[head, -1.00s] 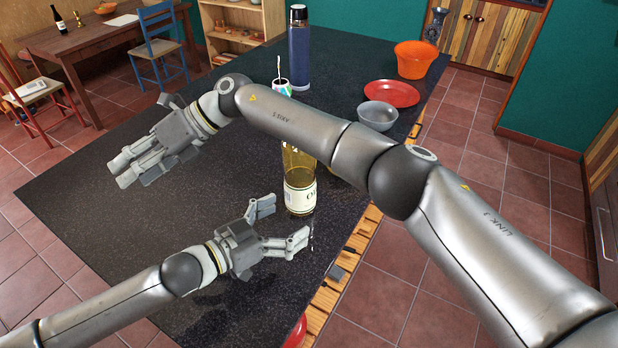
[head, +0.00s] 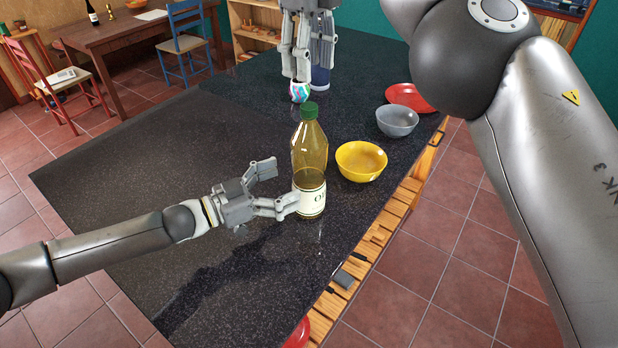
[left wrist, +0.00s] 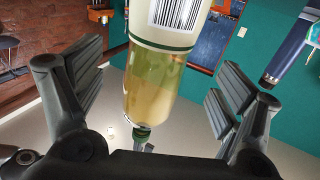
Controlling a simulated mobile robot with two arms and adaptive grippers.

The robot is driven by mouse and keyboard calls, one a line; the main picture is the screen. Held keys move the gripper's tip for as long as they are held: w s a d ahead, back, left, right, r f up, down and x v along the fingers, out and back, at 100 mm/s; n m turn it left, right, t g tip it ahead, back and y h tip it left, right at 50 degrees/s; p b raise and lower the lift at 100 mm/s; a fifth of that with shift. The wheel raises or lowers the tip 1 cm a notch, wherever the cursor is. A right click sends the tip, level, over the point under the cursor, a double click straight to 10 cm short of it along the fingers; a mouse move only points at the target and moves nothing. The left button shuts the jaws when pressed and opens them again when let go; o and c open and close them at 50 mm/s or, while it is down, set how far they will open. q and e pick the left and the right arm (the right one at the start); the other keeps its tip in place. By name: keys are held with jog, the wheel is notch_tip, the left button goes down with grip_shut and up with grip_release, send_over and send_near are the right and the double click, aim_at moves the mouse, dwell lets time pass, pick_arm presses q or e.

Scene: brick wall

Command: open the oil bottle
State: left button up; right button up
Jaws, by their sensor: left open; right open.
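The oil bottle (head: 309,150) stands upright on the dark counter, with a green cap (head: 309,110) on it and a white label low on its body. My left gripper (head: 281,186) is open at the bottle's left side, at label height. In the left wrist view the bottle (left wrist: 150,90) appears inverted, between the spread fingers (left wrist: 160,100), with gaps on both sides. My right gripper (head: 298,78) is open and points down, showing just above the cap in the head view. Its distance from the cap is hard to judge, and it touches nothing that I can see.
A yellow bowl (head: 361,161) stands close to the bottle's right, with a grey bowl (head: 397,121) and a red plate (head: 410,97) beyond. A patterned cup (head: 299,92) and a blue flask (head: 321,78) are partly hidden behind my right gripper. The counter's left part is clear.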

aim_at(296, 179)
pick_arm(q)
jog(key=x, duration=0.6)
